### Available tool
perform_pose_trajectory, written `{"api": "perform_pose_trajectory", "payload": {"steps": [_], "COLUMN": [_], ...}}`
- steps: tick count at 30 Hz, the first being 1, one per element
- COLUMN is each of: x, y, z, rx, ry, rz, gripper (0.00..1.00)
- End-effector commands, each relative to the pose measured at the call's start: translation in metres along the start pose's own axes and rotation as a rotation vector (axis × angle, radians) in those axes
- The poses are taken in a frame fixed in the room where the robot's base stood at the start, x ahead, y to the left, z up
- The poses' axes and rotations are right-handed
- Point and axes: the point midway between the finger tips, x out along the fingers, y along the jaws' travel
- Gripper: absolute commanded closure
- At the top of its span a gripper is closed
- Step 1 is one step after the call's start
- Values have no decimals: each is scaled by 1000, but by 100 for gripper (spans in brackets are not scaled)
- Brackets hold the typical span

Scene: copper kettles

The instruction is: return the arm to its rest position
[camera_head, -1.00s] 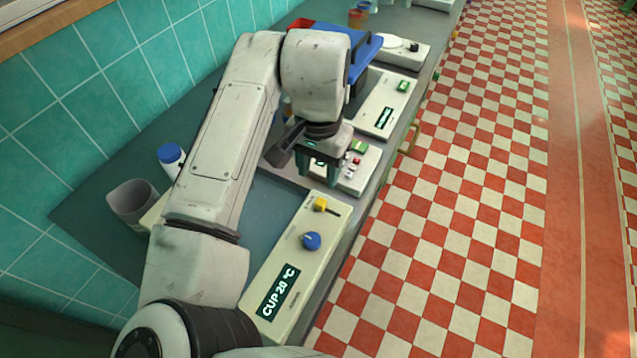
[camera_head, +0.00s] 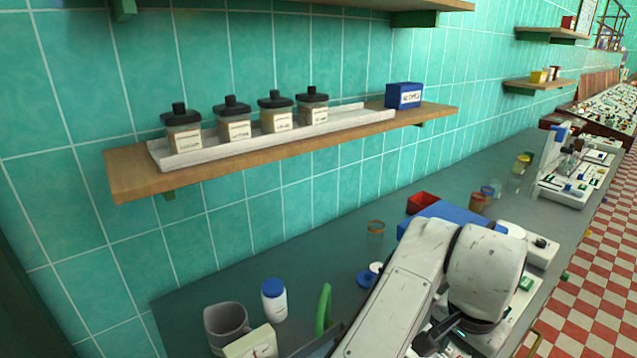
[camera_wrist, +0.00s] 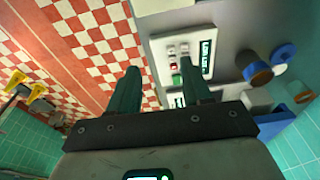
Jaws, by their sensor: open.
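My gripper (camera_wrist: 160,82) shows in the wrist view with its two dark green fingers spread well apart. Nothing is held between them. Past the fingers a grey panel with small buttons and a lit display (camera_wrist: 207,58) shows, with the red and white checkered floor beside it. In the head view my arm is bent over the counter (camera_head: 255,262) at the lower right. The fingers are not clearly visible there, as the bottom edge cuts off the view.
A white bottle with a blue lid (camera_head: 274,300), a grey cup (camera_head: 226,324) and a green curved object (camera_head: 323,309) stand left of my arm. A blue bin (camera_head: 447,212) is behind it. A wooden shelf (camera_head: 290,150) holding several jars runs along the tiled wall above.

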Motion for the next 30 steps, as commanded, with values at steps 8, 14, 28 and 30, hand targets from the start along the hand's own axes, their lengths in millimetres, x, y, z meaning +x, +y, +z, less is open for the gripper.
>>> {"api": "perform_pose_trajectory", "payload": {"steps": [8,14,28,30], "x": [20,41,145,160], "y": [75,115,201,213], "z": [-80,-95,8,39], "rx": [-87,-244,-711,-769], "ry": [277,381,224,161], "rz": [47,87,76,47], "gripper": [51,51,51,51]}}
